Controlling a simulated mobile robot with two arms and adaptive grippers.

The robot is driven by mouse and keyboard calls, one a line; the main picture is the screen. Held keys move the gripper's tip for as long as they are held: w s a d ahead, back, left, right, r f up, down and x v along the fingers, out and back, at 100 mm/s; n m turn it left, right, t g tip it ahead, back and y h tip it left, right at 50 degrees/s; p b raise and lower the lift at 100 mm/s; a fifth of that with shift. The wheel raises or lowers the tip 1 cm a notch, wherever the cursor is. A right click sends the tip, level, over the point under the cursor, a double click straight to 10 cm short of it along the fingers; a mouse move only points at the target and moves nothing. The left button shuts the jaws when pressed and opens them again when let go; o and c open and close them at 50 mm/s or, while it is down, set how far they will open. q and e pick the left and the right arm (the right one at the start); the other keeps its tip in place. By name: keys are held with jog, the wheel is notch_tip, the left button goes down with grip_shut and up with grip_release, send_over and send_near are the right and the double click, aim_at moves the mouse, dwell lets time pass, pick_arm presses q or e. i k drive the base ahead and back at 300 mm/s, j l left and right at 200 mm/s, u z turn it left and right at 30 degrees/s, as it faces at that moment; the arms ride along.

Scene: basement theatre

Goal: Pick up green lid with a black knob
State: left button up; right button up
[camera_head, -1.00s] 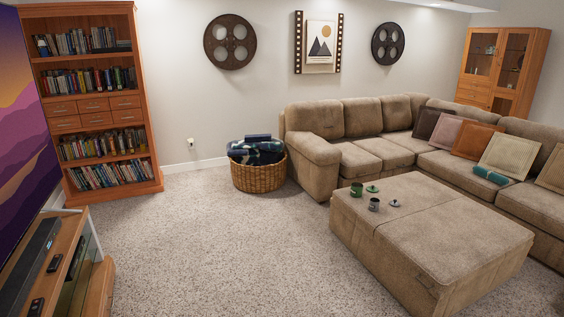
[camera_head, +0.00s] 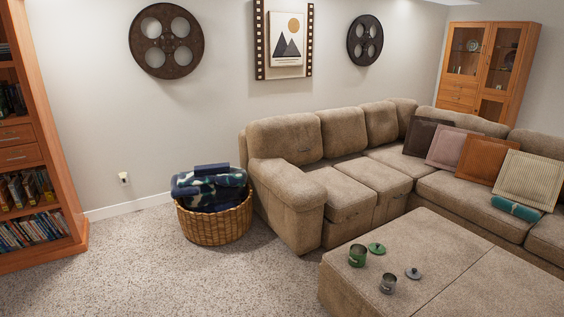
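A green lid with a dark knob (camera_head: 376,248) lies on the beige ottoman (camera_head: 462,254), just right of and behind a green pot or mug (camera_head: 357,255). A grey lid (camera_head: 413,273) lies farther right, near a small grey pot or mug (camera_head: 388,283). The lids lie apart from the pots. Neither of my grippers shows in the head view, so their state is hidden.
A beige sectional sofa (camera_head: 285,200) with several cushions stands behind the ottoman. A wicker basket (camera_head: 217,226) with blankets stands left of the sofa. A bookshelf (camera_head: 40,150) is at far left. Carpet (camera_head: 200,285) left of the ottoman is clear.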

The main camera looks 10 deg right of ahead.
aim_at(376, 248)
jog(key=i+j+z, duration=0.15)
jog(key=i+z, duration=0.3)
jog(key=i, duration=0.15)
jog(key=i+j+z, duration=0.4)
jog(key=i, duration=0.15)
jog(key=i+j+z, duration=0.45)
jog(key=i, duration=0.1)
